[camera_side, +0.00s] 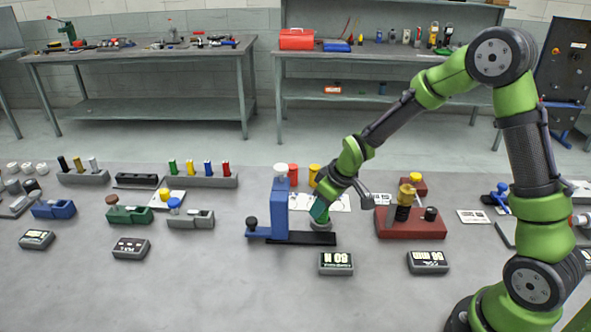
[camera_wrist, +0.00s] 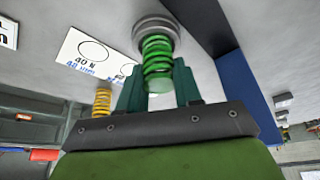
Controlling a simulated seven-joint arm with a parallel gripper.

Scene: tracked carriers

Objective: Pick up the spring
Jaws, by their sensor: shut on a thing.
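A green coil spring (camera_wrist: 157,55) is between the two dark teal fingers of my gripper (camera_wrist: 158,88) in the wrist view. The fingers are shut on its sides. Its far end meets a round grey disc (camera_wrist: 156,27); I cannot tell whether it rests on it or is just clear. In the side view my gripper (camera_side: 320,209) is low, just right of the blue press (camera_side: 281,205), and hides most of the spring.
The blue press with its black base plate (camera_side: 305,239) stands close by my gripper. A red spring (camera_side: 293,174) and a yellow spring (camera_side: 314,174) stand behind. A red block (camera_side: 411,228) with dark and yellow parts is at right. The front table has displays (camera_side: 336,262).

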